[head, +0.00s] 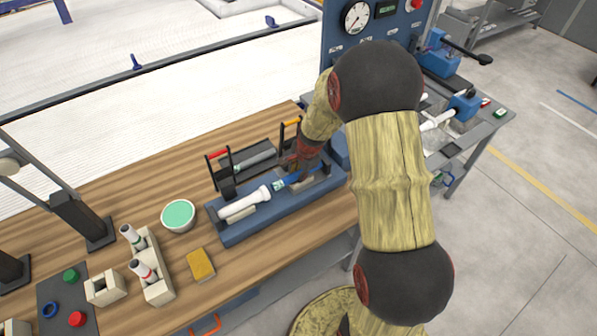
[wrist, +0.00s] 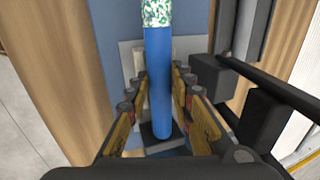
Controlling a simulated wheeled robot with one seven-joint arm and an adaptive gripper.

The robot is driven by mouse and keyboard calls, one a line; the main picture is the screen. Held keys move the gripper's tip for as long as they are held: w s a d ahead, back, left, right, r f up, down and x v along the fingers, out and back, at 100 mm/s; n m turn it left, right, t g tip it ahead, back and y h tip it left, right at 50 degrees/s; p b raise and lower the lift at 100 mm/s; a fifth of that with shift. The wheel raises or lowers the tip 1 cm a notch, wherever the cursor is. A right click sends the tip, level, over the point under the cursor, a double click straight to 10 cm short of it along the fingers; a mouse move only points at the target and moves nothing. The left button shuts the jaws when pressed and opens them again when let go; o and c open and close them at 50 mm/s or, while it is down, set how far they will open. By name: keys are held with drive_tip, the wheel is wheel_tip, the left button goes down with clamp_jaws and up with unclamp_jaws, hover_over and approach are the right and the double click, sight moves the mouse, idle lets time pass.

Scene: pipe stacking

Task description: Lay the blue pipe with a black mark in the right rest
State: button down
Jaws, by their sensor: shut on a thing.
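The blue pipe (wrist: 159,75) has a green-and-white speckled end, at the top of the wrist view. In the head view its blue length (head: 292,180) shows beside my gripper (head: 306,166). My gripper (wrist: 158,88) is shut on it, one finger on each side. A white pipe (head: 243,204) with a wide end lies on the left of the long blue base (head: 228,236). The speckled end points at that wide end; I cannot tell if they join. Under the blue pipe are a pale rest and a dark block (wrist: 163,138). I see no clear black mark.
Behind the base stands a dark tray (head: 228,186) with red and yellow handles and a grey pipe. To the left are a green-filled bowl (head: 178,215), a yellow sponge (head: 201,265) and pale blocks (head: 152,277). A gauge panel (head: 340,52) rises behind my arm.

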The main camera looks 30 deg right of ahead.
drive_tip(key=shift+s+f, duration=0.2)
drive_tip(key=shift+f, duration=0.15)
idle(0.6)
drive_tip(key=c, duration=1.8)
unclamp_jaws()
drive_tip(key=shift+f, duration=0.1)
drive_tip(key=o, duration=0.3)
drive_tip(key=shift+w, duration=0.15)
drive_tip(key=shift+r, duration=0.2)
drive_tip(key=shift+r, duration=0.35)
drive_tip(key=v, duration=1.1)
drive_tip(key=shift+r, duration=0.1)
